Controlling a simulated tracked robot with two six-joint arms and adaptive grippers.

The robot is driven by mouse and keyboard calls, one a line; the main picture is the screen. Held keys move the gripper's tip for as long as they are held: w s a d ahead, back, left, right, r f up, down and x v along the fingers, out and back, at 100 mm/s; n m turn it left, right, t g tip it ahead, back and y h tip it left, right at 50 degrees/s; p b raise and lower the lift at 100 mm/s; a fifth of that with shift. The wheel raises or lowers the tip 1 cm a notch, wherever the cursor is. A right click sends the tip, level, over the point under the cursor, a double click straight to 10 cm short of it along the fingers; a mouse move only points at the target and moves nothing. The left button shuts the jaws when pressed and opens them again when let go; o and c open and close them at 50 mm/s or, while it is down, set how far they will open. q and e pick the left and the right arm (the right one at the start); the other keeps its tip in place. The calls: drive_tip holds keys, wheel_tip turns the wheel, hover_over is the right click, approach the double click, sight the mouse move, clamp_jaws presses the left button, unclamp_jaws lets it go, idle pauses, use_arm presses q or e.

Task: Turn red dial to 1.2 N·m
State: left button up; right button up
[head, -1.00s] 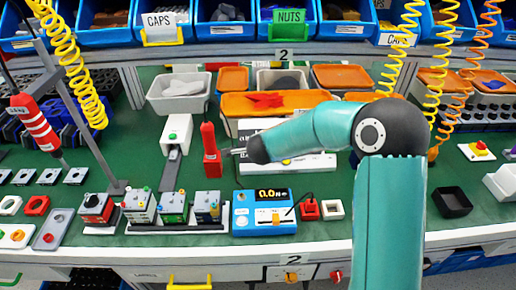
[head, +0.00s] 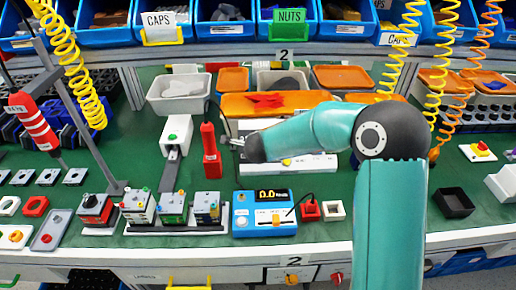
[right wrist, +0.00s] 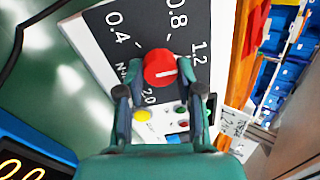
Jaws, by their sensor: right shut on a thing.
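The red dial (right wrist: 160,68) is in the right wrist view. It sits on a dark scale panel (right wrist: 115,58) marked 0.4, 0.8, 1.2 and 2.0. Its white pointer line aims right, slightly upward, just below the 1.2 mark. My right gripper (right wrist: 162,85) is shut on the dial, with one finger on each side of it. In the head view my right gripper (head: 236,143) is at the left end of the white panel unit (head: 315,163), and the dial is hidden there. My left gripper is not in view.
A red handheld tool (head: 210,152) stands upright just left of my right gripper. A blue box (head: 263,214) in front has a display seeming to read 0.0. Small switch boxes (head: 172,208) stand to its left. Orange trays (head: 240,104) lie behind.

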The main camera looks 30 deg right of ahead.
drive_tip(key=shift+w+a, duration=0.1)
drive_tip(key=shift+a, duration=0.05)
drive_tip(key=o, duration=1.2)
drive_tip(key=shift+w+f, duration=0.1)
drive_tip(key=shift+f, duration=0.05)
drive_tip(key=shift+c, duration=0.2)
drive_tip(key=shift+r, duration=0.25)
drive_tip(key=v, duration=1.1)
drive_tip(key=shift+s, duration=0.4)
